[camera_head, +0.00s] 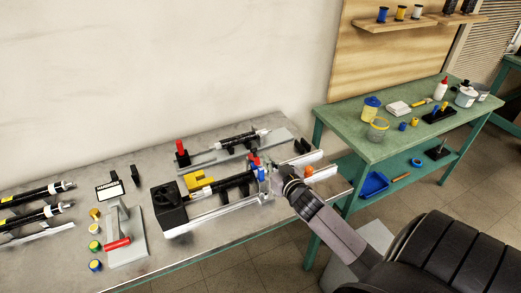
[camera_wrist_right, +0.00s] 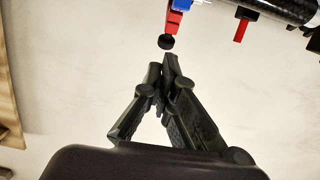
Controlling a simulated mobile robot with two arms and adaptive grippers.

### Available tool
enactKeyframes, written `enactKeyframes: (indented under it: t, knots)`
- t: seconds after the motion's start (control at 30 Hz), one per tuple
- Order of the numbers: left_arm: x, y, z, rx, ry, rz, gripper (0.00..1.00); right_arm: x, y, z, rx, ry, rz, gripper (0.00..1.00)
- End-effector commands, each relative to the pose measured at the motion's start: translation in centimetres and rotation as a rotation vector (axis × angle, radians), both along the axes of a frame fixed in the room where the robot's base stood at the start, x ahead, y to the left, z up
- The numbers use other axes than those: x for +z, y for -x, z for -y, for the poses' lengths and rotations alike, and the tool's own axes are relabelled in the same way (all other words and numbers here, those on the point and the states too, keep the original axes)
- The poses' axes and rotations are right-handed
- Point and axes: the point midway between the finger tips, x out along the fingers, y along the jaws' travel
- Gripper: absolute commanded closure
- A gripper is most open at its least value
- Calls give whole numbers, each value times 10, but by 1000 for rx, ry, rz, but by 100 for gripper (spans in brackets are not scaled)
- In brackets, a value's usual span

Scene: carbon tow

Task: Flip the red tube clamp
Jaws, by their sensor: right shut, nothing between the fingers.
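A small red part (camera_head: 255,161), likely the red tube clamp, stands at the right end of the dark tube on the bench fixture (camera_head: 215,209), next to blue parts. In the right wrist view, a red lever (camera_wrist_right: 174,22) with a black tip hangs at the top, touching a blue piece. My right gripper (camera_head: 270,172) is at that end of the fixture. Its fingers (camera_wrist_right: 162,72) are closed together and empty, just short of the black tip. A second red piece (camera_wrist_right: 242,28) hangs by the dark tube. My left gripper is out of view.
A black box (camera_head: 170,207) and a yellow block (camera_head: 198,181) sit at the fixture's left. A red-handled press (camera_head: 118,243) and colored spools stand further left. An orange knob (camera_head: 309,171) is right of my gripper. A green table (camera_head: 400,140) stands behind right.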

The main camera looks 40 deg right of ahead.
Motion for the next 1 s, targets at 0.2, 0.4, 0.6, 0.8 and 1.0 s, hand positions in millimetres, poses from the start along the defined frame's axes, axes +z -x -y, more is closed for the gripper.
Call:
enactKeyframes:
  t: [0.2,0.4,0.6,0.8,1.0]
  knots:
    - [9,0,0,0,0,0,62,-4,-36,8,1,3,1,100]
    - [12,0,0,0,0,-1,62,-9,-56,13,1,2,2,100]
    - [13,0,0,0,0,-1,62,-11,-63,14,3,4,1,100]
    - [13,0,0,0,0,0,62,-11,-63,14,3,4,2,100]
    - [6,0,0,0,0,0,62,-16,-62,13,2,4,12,100]
